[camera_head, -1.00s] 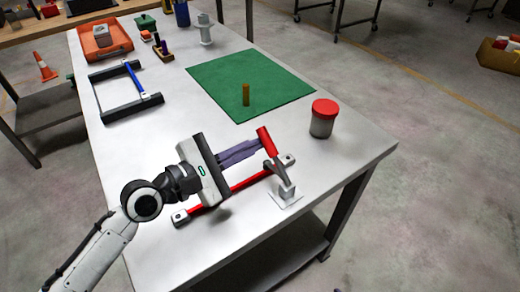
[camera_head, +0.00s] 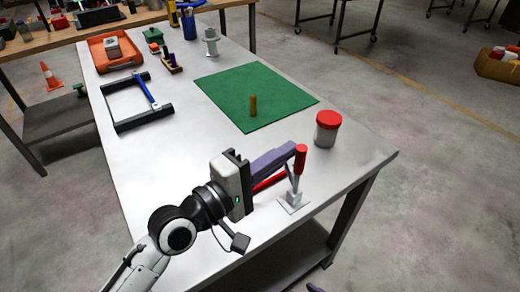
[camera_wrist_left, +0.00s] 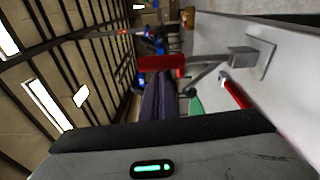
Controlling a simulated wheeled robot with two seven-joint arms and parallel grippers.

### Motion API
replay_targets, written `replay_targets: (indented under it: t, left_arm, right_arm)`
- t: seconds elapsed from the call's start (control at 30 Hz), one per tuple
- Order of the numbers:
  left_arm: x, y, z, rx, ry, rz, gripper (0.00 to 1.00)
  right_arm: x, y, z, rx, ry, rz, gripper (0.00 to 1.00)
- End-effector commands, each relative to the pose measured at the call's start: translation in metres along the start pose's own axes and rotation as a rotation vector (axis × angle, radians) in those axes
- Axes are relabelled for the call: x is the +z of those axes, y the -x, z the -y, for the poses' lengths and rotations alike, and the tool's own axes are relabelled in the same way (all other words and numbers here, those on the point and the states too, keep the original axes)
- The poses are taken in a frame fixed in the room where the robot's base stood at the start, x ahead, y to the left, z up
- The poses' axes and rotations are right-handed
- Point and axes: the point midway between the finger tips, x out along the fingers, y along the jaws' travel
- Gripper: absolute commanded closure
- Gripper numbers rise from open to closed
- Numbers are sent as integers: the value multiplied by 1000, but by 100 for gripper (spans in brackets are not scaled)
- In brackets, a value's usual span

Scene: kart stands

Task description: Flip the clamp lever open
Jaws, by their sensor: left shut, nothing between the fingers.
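The clamp stands on a pale base plate (camera_head: 293,203) near the front right of the table. Its red-handled lever (camera_head: 300,160) points up, nearly upright. My left gripper (camera_head: 288,152) has its purple fingers shut with nothing between them. Their tips are beside the red handle, on its left in the head view. In the left wrist view the red handle (camera_wrist_left: 165,62) crosses just beyond the fingertips (camera_wrist_left: 160,82); I cannot tell if they touch. The grey clamp body (camera_wrist_left: 243,57) is to its right. A small purple tip at the bottom edge of the head view may be my right gripper.
A red bar (camera_head: 270,181) lies partly behind my left gripper. A red-lidded jar (camera_head: 326,129) stands behind the clamp. A green mat (camera_head: 220,83) bears a brown peg (camera_head: 253,106). A black frame (camera_head: 118,100) is at the left. Bare tabletop (camera_head: 185,150) lies between.

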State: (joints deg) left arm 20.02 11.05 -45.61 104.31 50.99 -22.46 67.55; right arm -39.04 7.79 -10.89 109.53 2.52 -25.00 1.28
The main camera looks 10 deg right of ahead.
Motion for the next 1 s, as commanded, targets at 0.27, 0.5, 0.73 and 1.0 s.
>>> replay_targets:
  t: [0.27, 0.5, 0.73, 1.0]
  left_arm:
    - [10, 1, -1, 12, -92, 1, 100]
    - [13, 1, -1, 15, -114, 4, 100]
    - [15, 1, -1, 14, -112, 7, 100]
    - [15, 10, 0, 12, -111, 11, 100]
  right_arm:
    - [3, 3, 1, -1, -1, 10, 67]
    - [3, 3, 1, -1, -1, 10, 67]
    - [3, 3, 1, -1, -1, 9, 67]
    - [2, 3, 1, -1, -1, 8, 67]
